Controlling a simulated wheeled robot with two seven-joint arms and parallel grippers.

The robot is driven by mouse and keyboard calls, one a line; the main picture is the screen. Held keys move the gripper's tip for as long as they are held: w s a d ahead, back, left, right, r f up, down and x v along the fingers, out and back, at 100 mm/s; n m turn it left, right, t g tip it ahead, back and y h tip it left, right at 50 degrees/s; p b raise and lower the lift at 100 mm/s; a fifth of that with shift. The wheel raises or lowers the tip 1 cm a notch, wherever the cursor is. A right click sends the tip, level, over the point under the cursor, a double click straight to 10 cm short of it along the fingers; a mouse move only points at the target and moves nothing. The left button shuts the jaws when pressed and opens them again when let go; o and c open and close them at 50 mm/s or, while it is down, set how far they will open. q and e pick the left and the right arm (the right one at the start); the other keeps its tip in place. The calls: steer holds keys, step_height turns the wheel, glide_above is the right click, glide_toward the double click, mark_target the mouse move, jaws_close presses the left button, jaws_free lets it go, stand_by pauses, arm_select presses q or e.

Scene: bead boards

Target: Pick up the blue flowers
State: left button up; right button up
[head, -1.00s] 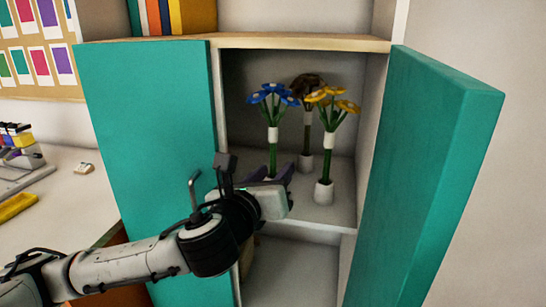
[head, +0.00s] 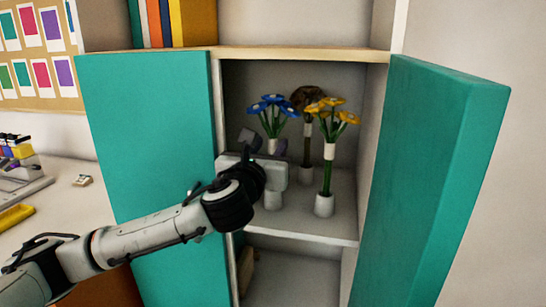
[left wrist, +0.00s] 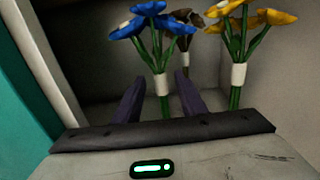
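The blue flowers (head: 272,112) stand upright on the cabinet shelf at the left of the group, with green stems and a white band. My left gripper (head: 264,146) is inside the cabinet in front of them and hides much of their stems. In the left wrist view, its two dark fingers (left wrist: 159,98) are apart, with the stem and white band of the blue flowers (left wrist: 155,22) between or just beyond them. I cannot tell whether the fingers touch the stem. My right gripper is not in view.
Yellow flowers (head: 330,112) stand close on the right, and brown flowers (head: 308,97) behind. Teal cabinet doors stand open at the left (head: 150,140) and right (head: 430,170). The shelf (head: 342,215) is bare at the front right.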

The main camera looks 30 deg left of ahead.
arm_select(q)
steer(key=shift+w+a, duration=0.1)
steer(key=shift+w, duration=0.45)
jaws_close()
steer(key=shift+r, duration=0.15)
